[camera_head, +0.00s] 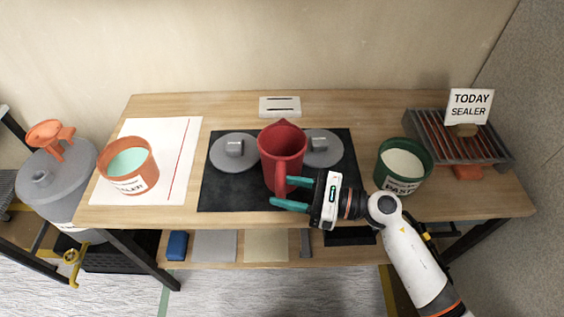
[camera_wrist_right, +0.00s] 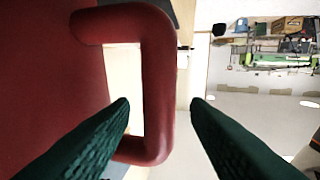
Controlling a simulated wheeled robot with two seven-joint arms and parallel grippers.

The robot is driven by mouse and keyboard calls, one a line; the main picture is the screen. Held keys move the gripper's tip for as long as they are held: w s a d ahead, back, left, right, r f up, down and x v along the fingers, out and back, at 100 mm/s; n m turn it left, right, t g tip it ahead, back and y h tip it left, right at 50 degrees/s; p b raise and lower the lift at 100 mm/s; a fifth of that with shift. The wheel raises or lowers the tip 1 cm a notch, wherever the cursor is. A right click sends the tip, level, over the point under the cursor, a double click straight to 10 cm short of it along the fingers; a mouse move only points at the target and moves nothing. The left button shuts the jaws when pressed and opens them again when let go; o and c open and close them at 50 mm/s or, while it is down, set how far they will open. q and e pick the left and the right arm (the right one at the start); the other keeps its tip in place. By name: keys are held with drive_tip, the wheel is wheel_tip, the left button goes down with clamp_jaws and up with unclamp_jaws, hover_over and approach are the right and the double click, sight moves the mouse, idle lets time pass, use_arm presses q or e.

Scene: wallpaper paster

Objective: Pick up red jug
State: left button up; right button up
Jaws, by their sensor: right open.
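The red jug (camera_head: 281,150) stands upright on the black mat (camera_head: 228,192) in the middle of the table, its handle (camera_head: 281,178) toward the front. My right gripper (camera_head: 290,193) comes in from the right at the handle, with teal fingers open and apart. In the right wrist view, the handle (camera_wrist_right: 158,85) is a large red loop close ahead. One dark green finger overlaps the handle's opening and the other is beyond its outer side, with a gap between handle and that finger. The jug body (camera_wrist_right: 45,90) fills the left side. My left gripper is not in view.
Two grey lids (camera_head: 222,158) lie on the mat beside the jug. A green bucket (camera_head: 404,172) stands close to my right arm. An orange bucket (camera_head: 128,168) is on white paper at left. A grill rack (camera_head: 458,136) and sign (camera_head: 469,104) are at right.

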drive_tip(key=shift+w+a, duration=0.25)
drive_tip(key=shift+a, duration=0.45)
clamp_jaws()
